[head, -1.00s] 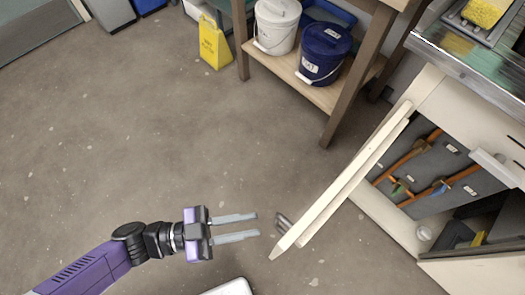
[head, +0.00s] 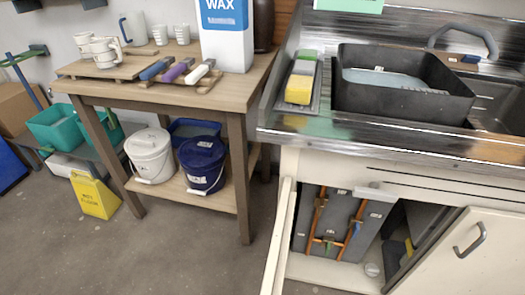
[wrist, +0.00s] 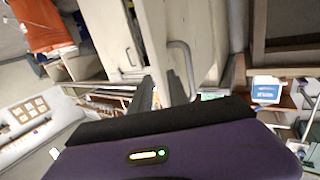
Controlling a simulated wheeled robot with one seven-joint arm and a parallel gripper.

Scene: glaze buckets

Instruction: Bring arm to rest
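My gripper (wrist: 162,90) shows in the wrist view, its purple body across the bottom and two grey fingers apart above it, with nothing seen between them. Beyond the fingers is a pale cabinet front with a bar handle (wrist: 184,66). My gripper and arm are out of the head view. In the head view, the white bucket (head: 150,157) and the dark blue bucket (head: 202,167) stand on the table's lower shelf.
The left cabinet door (head: 279,240) under the sink stands open, and the right door (head: 470,245) shows its handle. A yellow floor sign (head: 95,196) stands left of the wooden table (head: 150,95). A black tub (head: 400,95) sits in the sink. Floor at lower left is clear.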

